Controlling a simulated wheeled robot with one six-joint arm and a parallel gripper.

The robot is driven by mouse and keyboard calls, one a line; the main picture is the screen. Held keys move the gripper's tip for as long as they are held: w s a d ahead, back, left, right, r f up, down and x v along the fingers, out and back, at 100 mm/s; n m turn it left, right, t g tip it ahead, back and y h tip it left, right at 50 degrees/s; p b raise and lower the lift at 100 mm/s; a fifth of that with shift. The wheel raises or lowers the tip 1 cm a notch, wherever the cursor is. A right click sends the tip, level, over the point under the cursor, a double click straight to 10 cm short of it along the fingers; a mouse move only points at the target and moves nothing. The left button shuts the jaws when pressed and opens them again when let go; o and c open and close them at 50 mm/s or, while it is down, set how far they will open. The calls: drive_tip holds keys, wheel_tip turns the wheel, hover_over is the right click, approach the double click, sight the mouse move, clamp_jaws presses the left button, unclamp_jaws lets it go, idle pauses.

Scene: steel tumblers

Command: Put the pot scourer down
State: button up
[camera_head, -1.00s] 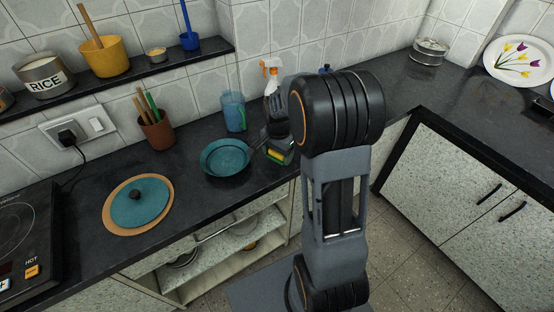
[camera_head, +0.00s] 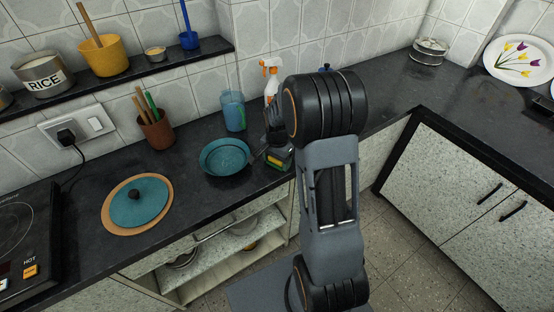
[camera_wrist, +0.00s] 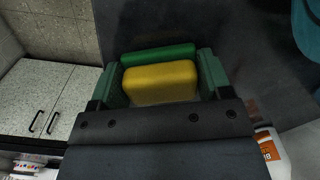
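The pot scourer, a yellow block with a green layer, sits between the two fingers of my gripper (camera_wrist: 160,82). In the wrist view the yellow part (camera_wrist: 160,84) faces the camera, and the fingers appear to touch its two ends. In the head view the scourer (camera_head: 276,160) shows small and partly hidden by my gripper, just right of the teal pan, near the front edge of the dark counter. I cannot tell whether its underside touches the counter.
The teal pan (camera_head: 225,157) is close on the left. A blue jug (camera_head: 233,111) and a spray bottle (camera_head: 270,78), partly behind my arm, stand behind. A teal lid on a round board (camera_head: 112,217) lies farther left. Dark counter (camera_head: 195,190) is bare between lid and pan.

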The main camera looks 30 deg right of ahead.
drive_tip(key=o, duration=0.4)
drive_tip(key=shift+o, duration=0.2)
wheel_tip(320, 180, up, 12)
drive_tip(key=p, duration=0.1)
drive_tip(key=s+a+r+n+t, duration=0.1)
drive_tip(key=s+a+n, duration=0.3)
drive_tip(key=s+n, duration=0.2)
drive_tip(key=s+a+r+n+t, duration=0.2)
drive_tip(key=s+a+n, duration=0.3)
drive_tip(key=s, duration=0.5)
drive_tip(key=shift+a+r+n, duration=0.25)
drive_tip(key=shift+n, duration=0.35)
